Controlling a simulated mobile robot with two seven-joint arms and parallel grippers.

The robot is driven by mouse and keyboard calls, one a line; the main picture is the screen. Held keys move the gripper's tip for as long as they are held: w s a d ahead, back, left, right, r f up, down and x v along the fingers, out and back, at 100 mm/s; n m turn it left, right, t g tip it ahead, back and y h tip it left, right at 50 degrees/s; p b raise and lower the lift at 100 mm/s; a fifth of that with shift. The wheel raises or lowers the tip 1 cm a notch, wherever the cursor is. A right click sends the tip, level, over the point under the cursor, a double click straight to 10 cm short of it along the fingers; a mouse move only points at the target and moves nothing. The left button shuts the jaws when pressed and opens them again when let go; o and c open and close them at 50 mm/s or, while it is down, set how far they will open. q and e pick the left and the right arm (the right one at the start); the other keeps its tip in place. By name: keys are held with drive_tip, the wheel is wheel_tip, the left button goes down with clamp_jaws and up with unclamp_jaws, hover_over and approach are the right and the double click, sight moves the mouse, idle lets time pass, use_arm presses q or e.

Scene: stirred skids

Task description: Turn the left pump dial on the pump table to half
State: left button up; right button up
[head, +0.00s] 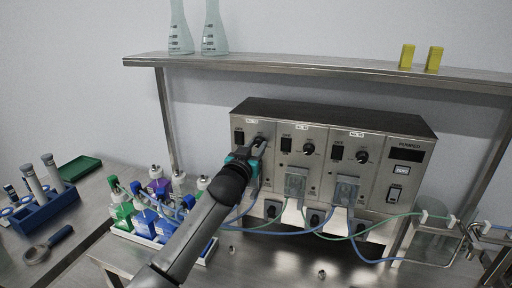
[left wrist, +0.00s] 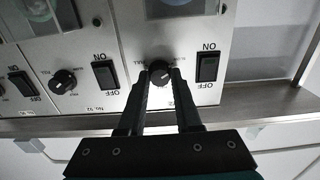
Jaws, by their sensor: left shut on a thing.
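The pump unit (head: 335,115) is a grey metal box with three pump panels, each with a black rocker switch and a black dial. The left pump dial (head: 259,140) is partly covered by my left gripper (head: 250,152) in the head view. In the left wrist view, which is upside down, this dial (left wrist: 160,68) sits between the fingertips of my left gripper (left wrist: 160,80), which is shut on it. Its pointer setting is too small to tell. The middle dial (head: 308,149) and right dial (head: 362,157) are free. My right gripper is not in view.
The left pump switch (left wrist: 207,67) is close beside the gripped dial. Tubes (head: 300,230) hang in front of the unit. A white tray (head: 150,238) of bottles is below my left arm. A steel shelf (head: 320,73) with flasks (head: 214,35) runs above.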

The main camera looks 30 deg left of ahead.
use_arm(q)
clamp_jaws()
drive_tip(key=shift+m, duration=0.3)
drive_tip(key=m+p, duration=0.2)
drive_tip(key=m, duration=0.2)
drive_tip(key=shift+r, duration=0.1)
drive_tip(key=m+p, duration=0.2)
drive_tip(key=m, duration=0.4)
drive_tip(key=shift+m, duration=0.3)
drive_tip(key=m+p, duration=0.1)
drive_tip(key=m, duration=0.5)
drive_tip(key=m+p, duration=0.1)
drive_tip(key=m, duration=0.5)
drive_tip(key=shift+m, duration=0.3)
